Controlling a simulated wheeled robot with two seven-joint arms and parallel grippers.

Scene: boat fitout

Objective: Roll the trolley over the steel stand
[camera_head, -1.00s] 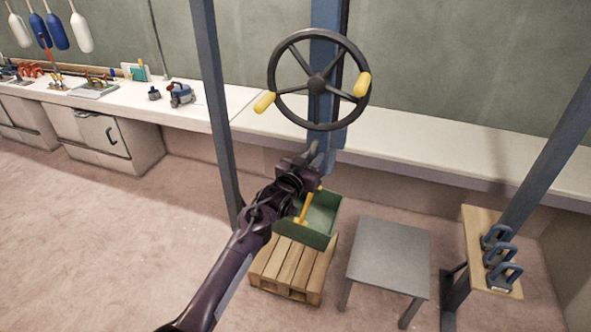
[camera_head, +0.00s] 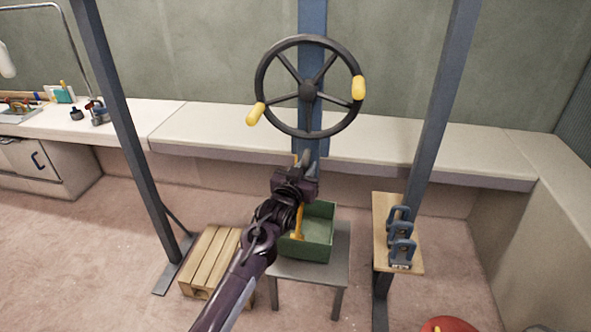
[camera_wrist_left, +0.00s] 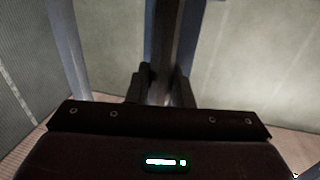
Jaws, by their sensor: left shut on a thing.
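The trolley shows as a blue upright (camera_head: 313,145) with a black spoked handwheel (camera_head: 308,92) with two yellow grips; its top is out of view. My left gripper (camera_head: 304,163) is just below the wheel, shut on the trolley's upright part, which stands between the fingers in the left wrist view (camera_wrist_left: 163,85). A green open crate (camera_head: 320,232) with a yellow bar shows below my gripper, in line with the grey steel stand (camera_head: 343,262). I cannot tell whether the crate touches the stand top. My right gripper is not in view.
A wooden pallet (camera_head: 208,262) is on the floor left of the stand. Dark steel posts (camera_head: 125,125) rise left and right (camera_head: 437,105). A wooden shelf with blue shackles (camera_head: 401,235) is at the right. A white bench (camera_head: 400,150) runs behind. A red object (camera_head: 448,325) is at the bottom edge.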

